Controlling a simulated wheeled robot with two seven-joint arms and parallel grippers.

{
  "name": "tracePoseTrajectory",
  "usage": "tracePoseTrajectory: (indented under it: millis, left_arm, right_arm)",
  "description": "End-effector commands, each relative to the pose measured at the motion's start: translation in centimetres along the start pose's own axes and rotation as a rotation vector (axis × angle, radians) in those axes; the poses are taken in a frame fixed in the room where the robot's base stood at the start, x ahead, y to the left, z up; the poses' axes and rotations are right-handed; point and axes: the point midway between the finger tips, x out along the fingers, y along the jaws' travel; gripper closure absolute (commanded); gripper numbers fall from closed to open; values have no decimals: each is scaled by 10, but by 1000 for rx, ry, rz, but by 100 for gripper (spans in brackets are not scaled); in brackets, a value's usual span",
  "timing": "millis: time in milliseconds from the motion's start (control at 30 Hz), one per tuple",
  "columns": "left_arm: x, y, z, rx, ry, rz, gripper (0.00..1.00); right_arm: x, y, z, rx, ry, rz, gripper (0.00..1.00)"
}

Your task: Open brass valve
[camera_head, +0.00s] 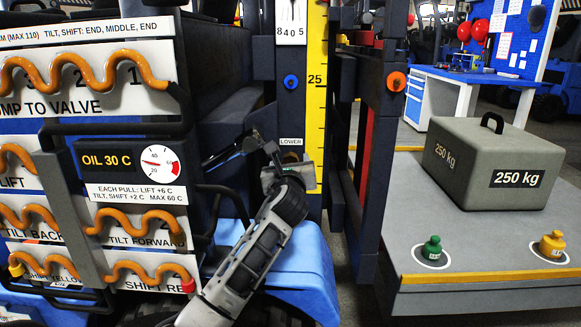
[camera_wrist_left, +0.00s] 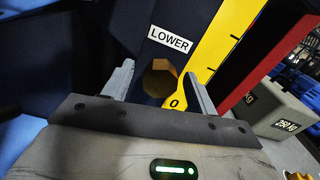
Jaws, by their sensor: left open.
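The brass valve (camera_wrist_left: 160,78) is a brown-gold faceted knob on the dark mast, just under the LOWER label (camera_wrist_left: 170,39) in the left wrist view. My left gripper (camera_wrist_left: 160,85) is open, with one finger to each side of the valve. I see no clear contact between the fingers and the knob. In the head view my left gripper (camera_head: 281,156) is up at the mast below the LOWER label (camera_head: 291,142), and it largely hides the valve. My right gripper is not in view.
A yellow scale (camera_head: 316,100) runs up the mast beside the valve. A panel with orange hoses and an oil gauge (camera_head: 160,160) stands at left. At right, a grey 250 kg weight (camera_head: 470,150), a green knob (camera_head: 432,247) and a yellow knob (camera_head: 552,243) sit on a platform.

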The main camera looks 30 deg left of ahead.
Motion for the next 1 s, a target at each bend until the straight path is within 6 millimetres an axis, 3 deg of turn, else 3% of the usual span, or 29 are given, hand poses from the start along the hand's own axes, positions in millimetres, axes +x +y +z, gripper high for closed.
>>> tracePoseTrajectory:
  millis: [133,433,467,600,633,1000]
  left_arm:
    - [11,0,0,-2,0,0,42]
    - [13,0,0,-2,1,-1,42]
    - [13,0,0,-2,1,-1,45]
    - [13,0,0,-2,1,-1,84]
    - [13,0,0,-2,1,-1,87]
    - [13,0,0,-47,3,0,87]
  right_arm:
    - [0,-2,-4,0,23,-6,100]
    - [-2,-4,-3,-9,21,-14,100]
    - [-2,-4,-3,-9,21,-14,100]
    - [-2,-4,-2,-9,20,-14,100]
    - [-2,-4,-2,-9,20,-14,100]
    - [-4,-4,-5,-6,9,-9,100]
